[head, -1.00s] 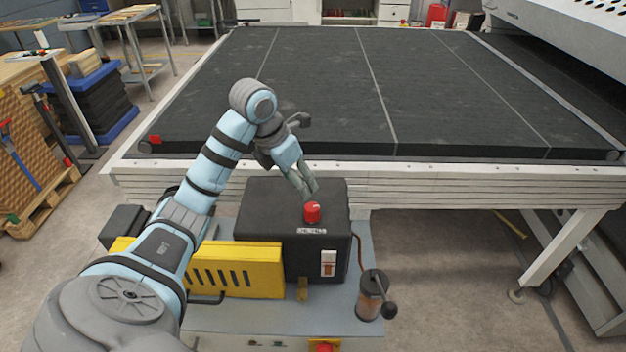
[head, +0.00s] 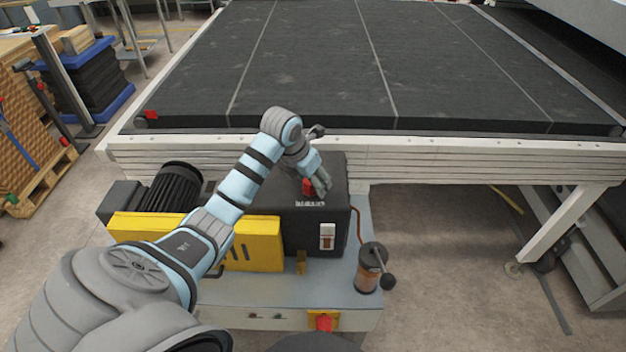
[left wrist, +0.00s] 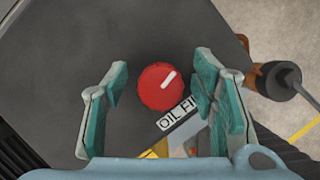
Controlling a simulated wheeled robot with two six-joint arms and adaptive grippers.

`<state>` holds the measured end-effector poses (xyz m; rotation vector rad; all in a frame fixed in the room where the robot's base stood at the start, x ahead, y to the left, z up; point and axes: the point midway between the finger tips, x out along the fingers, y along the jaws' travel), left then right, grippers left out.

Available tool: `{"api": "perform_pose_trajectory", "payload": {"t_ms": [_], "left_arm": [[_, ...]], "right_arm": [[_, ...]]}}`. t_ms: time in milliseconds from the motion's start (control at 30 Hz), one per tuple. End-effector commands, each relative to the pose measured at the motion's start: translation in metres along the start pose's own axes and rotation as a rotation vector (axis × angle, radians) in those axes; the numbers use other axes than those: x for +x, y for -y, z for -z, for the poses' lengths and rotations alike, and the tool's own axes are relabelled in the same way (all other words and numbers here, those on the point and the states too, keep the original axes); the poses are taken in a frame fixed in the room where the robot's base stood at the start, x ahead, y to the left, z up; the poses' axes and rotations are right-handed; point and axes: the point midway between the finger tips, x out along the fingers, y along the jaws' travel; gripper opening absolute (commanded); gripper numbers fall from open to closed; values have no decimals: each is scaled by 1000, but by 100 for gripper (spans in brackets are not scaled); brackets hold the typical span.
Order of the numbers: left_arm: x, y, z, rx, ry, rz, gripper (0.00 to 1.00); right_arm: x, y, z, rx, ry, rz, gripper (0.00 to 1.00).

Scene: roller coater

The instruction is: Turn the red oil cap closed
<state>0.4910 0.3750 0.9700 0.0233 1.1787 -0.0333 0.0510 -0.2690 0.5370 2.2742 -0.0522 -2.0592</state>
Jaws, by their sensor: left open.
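The red oil cap (head: 308,187) sits on top of the black box (head: 338,180), behind a small white label. In the left wrist view the red cap (left wrist: 160,87) is round, with a white line pointing to the upper right. My left gripper (head: 321,190) is over the cap and partly hides it in the head view. In the left wrist view its two fingers (left wrist: 163,85) are open on either side of the cap, with a gap to each side. The right gripper is not in view.
A yellow guard (head: 252,246) and a black ribbed motor (head: 176,188) stand left of the box. A cylindrical container with a black handle (head: 370,268) stands at the right front. The large black conveyor bed (head: 310,60) lies behind.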

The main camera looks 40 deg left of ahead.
Motion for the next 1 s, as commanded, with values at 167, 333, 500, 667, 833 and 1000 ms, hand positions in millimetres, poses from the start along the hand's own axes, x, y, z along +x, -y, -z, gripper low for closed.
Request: {"api": "perform_pose_trajectory", "payload": {"t_ms": [167,333,500,667,833,1000], "left_arm": [[0,0,0,0,0,1,33],[-1,0,0,1,0,0,6],[0,2,-1,6,0,4,4],[0,1,0,32,1,15,4],[0,0,0,101,1,42,4],[0,0,0,213,3,88,4]], "right_arm": [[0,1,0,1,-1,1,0],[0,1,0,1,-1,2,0],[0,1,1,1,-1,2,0],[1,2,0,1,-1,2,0],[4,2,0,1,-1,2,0],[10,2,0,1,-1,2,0]]}}
